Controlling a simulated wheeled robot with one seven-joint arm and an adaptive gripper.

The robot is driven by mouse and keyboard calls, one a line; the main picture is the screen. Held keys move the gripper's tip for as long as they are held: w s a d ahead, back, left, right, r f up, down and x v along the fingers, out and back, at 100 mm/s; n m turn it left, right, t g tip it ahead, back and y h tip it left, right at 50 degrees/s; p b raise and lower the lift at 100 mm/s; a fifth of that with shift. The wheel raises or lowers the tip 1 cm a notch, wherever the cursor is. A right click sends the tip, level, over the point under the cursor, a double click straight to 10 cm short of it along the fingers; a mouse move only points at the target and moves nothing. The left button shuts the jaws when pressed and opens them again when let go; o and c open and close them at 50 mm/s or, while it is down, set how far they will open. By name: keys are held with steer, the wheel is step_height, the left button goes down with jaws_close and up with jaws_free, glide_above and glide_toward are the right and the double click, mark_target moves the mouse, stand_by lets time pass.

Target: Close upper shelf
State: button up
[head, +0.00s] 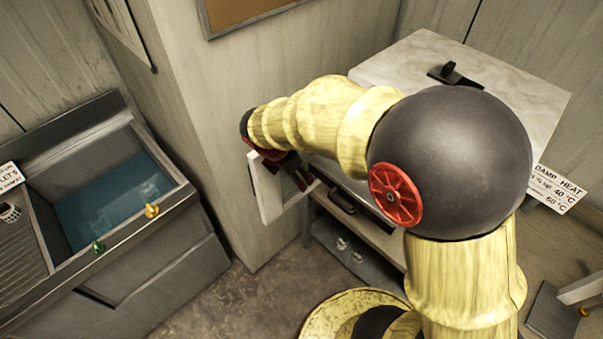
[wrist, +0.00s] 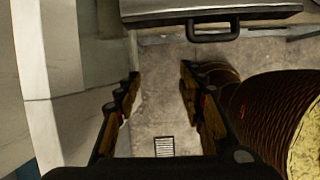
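A pale cabinet (head: 520,95) stands against the back wall. A white panel (head: 268,195), which looks like an open door, stands out at its left front. A pale panel also fills the left side of the wrist view (wrist: 62,60). My gripper (head: 301,181) is beside the white panel, on its right. In the wrist view my gripper (wrist: 160,78) is open, with empty space and floor between its fingers. A dark handle (head: 343,200) is on the cabinet front, and a handle (wrist: 214,34) shows ahead in the wrist view. My arm hides much of the cabinet front.
A grey sink unit (head: 150,255) with a blue basin (head: 110,200) stands at the left. A lower grey shelf or drawer (head: 350,255) holds small pale items. A wall column (head: 205,130) is close behind the white panel. Floor (head: 240,300) is clear between sink and cabinet.

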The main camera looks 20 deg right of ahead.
steer(key=shift+w+a+f+n, duration=0.1)
steer(key=shift+w+f+n, duration=0.05)
steer(key=shift+f+n, duration=0.25)
steer(key=shift+c, duration=1.2)
steer(key=x, duration=1)
steer(key=shift+b, duration=0.35)
jaws_close()
steer(key=d, duration=0.1)
steer(key=w+d, duration=0.1)
steer(key=d, duration=0.1)
steer(key=shift+w+d+r, duration=0.15)
steer(key=shift+d+r, duration=0.1)
steer(key=shift+d, duration=0.1)
steer(key=w+d+p, duration=0.2)
steer(key=d, duration=0.3)
steer(key=w+d+p, duration=0.2)
steer(key=d, duration=0.3)
steer(key=w+d+p, duration=0.2)
steer(key=d, duration=0.4)
steer(key=shift+d+r, duration=0.1)
steer(key=shift+w+d+p, duration=0.15)
steer(key=shift+d+p, duration=0.2)
steer(key=shift+d, duration=0.2)
steer(key=shift+a, duration=0.15)
